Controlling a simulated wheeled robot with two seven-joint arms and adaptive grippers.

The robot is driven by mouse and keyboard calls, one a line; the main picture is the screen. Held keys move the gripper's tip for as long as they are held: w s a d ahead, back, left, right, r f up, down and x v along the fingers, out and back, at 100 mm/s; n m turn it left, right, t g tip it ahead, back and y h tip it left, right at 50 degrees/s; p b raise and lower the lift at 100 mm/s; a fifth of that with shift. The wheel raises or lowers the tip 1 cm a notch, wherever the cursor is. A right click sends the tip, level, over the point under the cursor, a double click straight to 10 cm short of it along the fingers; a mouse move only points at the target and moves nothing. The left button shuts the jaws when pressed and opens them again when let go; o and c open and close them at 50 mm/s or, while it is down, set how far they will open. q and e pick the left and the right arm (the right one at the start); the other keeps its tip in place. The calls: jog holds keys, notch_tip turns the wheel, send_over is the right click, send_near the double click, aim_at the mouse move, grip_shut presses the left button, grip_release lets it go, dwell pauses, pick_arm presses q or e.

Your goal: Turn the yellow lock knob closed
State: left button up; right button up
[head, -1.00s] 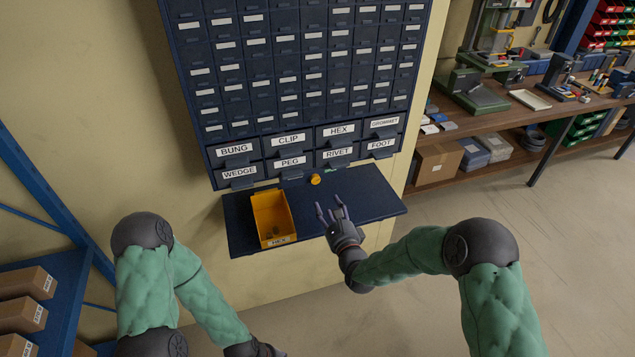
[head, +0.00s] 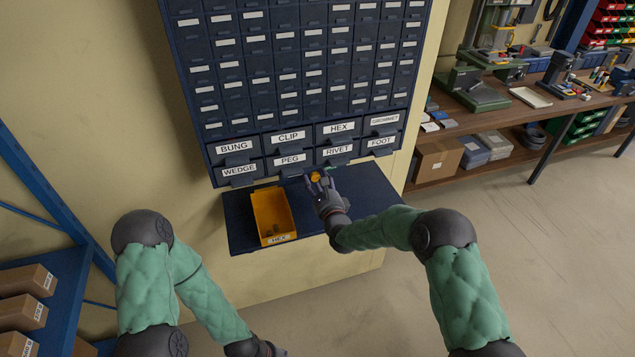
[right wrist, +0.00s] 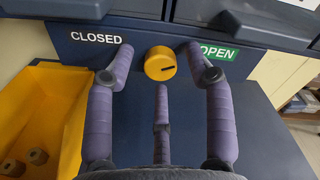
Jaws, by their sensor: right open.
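The yellow lock knob (right wrist: 160,63) sits on the dark blue strip below the drawers, between a CLOSED label (right wrist: 96,37) on the left and a green OPEN label (right wrist: 219,53) on the right. Its dark mark points right, towards OPEN. The knob also shows in the head view (head: 315,176). My right gripper (head: 318,182) is open at the knob. In the right wrist view its purple fingers (right wrist: 158,70) stand left, right and below the knob, apart from it. My left gripper (head: 268,350) is only partly visible at the bottom edge of the head view.
A yellow bin (head: 272,213) labelled HEX, with a few small parts inside, stands on the dark blue shelf (head: 238,228) left of my right gripper. Labelled drawers (head: 290,137) rise above the knob. The shelf's right side is clear.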

grip_shut()
